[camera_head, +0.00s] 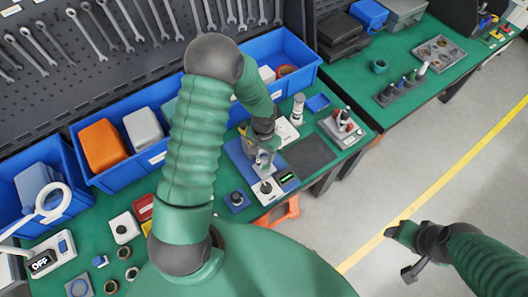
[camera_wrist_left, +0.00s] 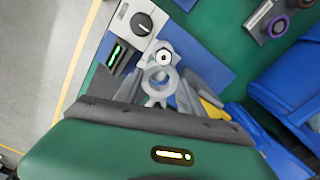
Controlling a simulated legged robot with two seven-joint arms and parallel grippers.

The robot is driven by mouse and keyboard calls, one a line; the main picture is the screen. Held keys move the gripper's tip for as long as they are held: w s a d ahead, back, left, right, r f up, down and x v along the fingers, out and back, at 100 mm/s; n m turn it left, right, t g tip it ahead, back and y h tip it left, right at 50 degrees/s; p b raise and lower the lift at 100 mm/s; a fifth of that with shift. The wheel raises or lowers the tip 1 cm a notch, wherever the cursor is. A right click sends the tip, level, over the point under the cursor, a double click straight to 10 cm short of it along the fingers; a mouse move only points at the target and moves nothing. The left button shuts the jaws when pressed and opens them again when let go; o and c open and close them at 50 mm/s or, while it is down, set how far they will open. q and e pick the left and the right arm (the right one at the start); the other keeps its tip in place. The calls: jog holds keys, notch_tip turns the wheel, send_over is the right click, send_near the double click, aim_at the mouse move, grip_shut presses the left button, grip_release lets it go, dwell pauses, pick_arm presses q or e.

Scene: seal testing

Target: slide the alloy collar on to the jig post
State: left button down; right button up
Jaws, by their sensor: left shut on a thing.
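My left gripper (camera_head: 262,158) reaches down over the test station on the green bench. In the left wrist view its grey fingers (camera_wrist_left: 160,90) are shut on a grey metal ring, the alloy collar (camera_wrist_left: 157,93). A round pale top with a dark centre, seemingly the jig post (camera_wrist_left: 163,57), shows just beyond the collar. The two look close, but I cannot tell their height gap or whether they touch. In the head view the gripper largely hides collar and post. My right gripper (camera_head: 401,252) is open and empty above the floor at the right.
A tester with a green display (camera_head: 287,178) and a knob (camera_head: 266,187) stands beside the gripper. A blue pad (camera_head: 240,158) lies under the work area. Blue bins (camera_head: 98,180) line the back. A dark mat (camera_head: 308,158) lies clear to the right.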

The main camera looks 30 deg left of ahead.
pick_arm(q)
jog(key=shift+f+b, duration=0.3)
jog(key=shift+f, duration=0.15)
jog(key=c, duration=0.7)
grip_release()
jog(key=shift+o, duration=0.4)
jog(key=shift+r, duration=0.1)
jog(key=shift+d, duration=0.1)
jog(key=shift+r, duration=0.1)
